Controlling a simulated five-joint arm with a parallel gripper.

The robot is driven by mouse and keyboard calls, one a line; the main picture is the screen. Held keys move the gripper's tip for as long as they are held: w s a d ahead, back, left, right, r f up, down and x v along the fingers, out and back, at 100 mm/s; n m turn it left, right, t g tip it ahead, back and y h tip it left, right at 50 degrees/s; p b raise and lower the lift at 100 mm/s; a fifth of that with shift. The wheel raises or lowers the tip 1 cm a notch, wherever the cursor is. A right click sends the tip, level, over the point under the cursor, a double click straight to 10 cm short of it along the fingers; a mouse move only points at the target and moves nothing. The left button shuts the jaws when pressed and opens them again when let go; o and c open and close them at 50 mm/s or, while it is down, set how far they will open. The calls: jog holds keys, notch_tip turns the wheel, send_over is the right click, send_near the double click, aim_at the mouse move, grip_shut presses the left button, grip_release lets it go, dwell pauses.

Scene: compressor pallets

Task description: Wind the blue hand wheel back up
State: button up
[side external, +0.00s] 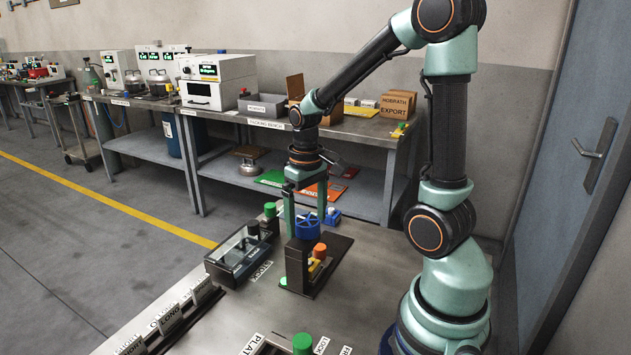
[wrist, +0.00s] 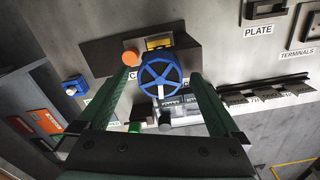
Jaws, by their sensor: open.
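In the wrist view the gripper (wrist: 158,76) has one finger on each side of the wheel. I cannot tell whether either finger touches the rim. An orange knob (side external: 319,250) sits beside the wheel, near the left finger in the wrist view.
A green knob (side external: 302,343) and slotted racks (side external: 170,318) are at the front.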

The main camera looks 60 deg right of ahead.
aim_at(307, 220)
notch_tip(307, 220, up, 12)
dwell(0.5)
jog(key=s+a+n+t, duration=0.1)
jog(key=a+n+t, duration=0.2)
jog(key=a, duration=0.9)
jog(key=t, duration=0.2)
jog(key=shift+s+f+t, duration=0.3)
jog(key=shift+f, duration=0.1)
